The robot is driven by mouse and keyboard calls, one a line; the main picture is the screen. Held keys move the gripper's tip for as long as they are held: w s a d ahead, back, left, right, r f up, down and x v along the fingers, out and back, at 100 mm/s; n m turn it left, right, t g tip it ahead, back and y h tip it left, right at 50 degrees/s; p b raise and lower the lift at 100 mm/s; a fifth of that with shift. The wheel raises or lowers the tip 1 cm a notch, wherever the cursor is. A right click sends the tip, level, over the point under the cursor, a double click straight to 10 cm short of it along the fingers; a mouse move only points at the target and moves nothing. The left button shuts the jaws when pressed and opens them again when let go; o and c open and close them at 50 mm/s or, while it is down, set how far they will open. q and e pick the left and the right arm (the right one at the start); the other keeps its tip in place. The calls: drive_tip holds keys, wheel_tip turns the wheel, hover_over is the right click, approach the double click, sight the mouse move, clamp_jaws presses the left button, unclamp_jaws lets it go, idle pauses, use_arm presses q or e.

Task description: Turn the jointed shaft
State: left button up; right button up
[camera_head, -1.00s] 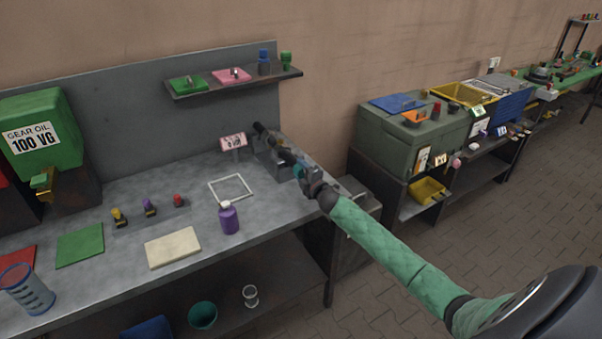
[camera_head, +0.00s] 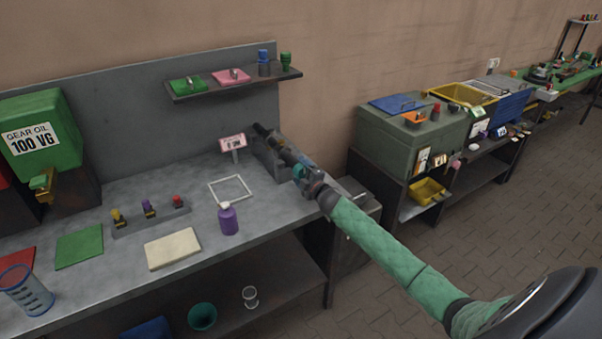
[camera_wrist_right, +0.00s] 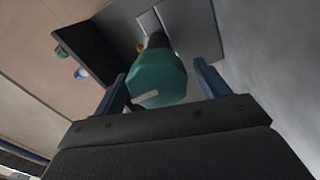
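The jointed shaft (camera_head: 279,147) lies in a grey stand at the back right of the workbench, partly hidden by my right arm. Its near end is a teal knob (camera_wrist_right: 158,78) with a pale mark, filling the middle of the right wrist view. My right gripper (camera_head: 303,174) is at this end. In the wrist view its two blue fingers (camera_wrist_right: 160,84) stand apart, one on each side of the knob, with a narrow gap on the right side. Contact on the left side cannot be told. My left gripper is not in view.
A pink sign (camera_head: 232,142) stands left of the shaft. A green cabinet (camera_head: 395,140) stands to the right, beyond a gap.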

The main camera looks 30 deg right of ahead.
drive_tip(key=shift+s, duration=0.35)
drive_tip(key=s+b, duration=0.2)
drive_tip(key=s, duration=0.3)
drive_tip(key=shift+s+f, duration=0.1)
drive_tip(key=shift+s, duration=0.1)
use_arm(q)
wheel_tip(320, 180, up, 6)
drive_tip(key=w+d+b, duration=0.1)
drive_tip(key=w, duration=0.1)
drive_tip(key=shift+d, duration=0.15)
use_arm(e)
drive_tip(key=shift+s, duration=0.85)
